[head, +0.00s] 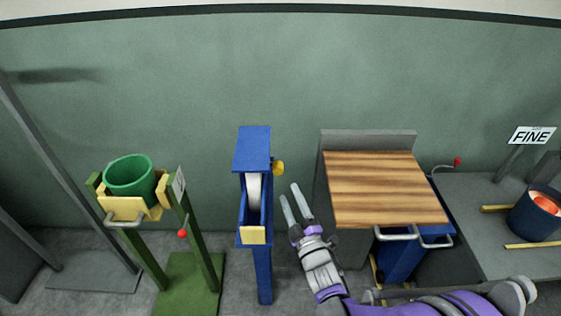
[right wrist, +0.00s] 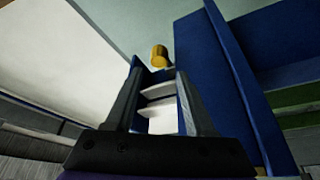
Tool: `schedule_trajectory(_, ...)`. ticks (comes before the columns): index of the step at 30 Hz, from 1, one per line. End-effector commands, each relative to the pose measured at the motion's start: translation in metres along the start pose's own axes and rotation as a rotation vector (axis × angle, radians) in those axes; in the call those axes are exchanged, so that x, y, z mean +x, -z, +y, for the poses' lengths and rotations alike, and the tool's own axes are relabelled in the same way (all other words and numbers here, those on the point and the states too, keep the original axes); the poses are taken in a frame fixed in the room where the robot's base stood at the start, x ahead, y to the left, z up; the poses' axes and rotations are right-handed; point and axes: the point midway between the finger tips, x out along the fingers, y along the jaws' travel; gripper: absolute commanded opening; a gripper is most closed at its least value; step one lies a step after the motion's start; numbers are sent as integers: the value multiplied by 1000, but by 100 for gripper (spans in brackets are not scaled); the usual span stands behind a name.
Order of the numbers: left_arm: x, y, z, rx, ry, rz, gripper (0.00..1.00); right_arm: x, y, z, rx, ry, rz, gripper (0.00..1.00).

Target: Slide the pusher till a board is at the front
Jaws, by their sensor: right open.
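A narrow blue dispenser (head: 254,200) on a blue post stands left of centre in the head view. A yellow knob (head: 279,168), which looks like the pusher's handle, sticks out of its right side near the top; it also shows in the right wrist view (right wrist: 159,56), beyond the fingertips. White board-like pieces (head: 254,190) sit inside the dispenser, and white edges show between my fingers in the right wrist view (right wrist: 159,91). A pale yellow plate (head: 253,235) covers its lower front. My right gripper (head: 290,191) is open and empty, right of the dispenser and below the knob.
A wood-topped bench (head: 385,187) stands close right of my right gripper. A green bucket (head: 130,175) on a green stand is to the left. A grey table (head: 500,220) with a dark pot (head: 532,222) is at far right. A green wall closes the back.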

Motion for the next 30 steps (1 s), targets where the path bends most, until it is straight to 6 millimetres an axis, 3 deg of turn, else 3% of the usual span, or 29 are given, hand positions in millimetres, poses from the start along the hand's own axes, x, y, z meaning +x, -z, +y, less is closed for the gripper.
schedule_trajectory(15, -4, 2, 0, 0, 0, 1, 50, 88, 0, 0, 3, 2, -3, 54)
schedule_trajectory(21, -4, 2, 0, 0, 0, 2, 50, 102, -1, 0, 3, 2, -3, 54)
schedule_trajectory(29, -4, 2, 0, 0, 0, 1, 50, 103, -1, 0, 3, 2, -3, 54)
schedule_trajectory(30, -4, 2, 0, 0, 0, 1, 50, 103, -1, 0, 3, 2, -3, 51)
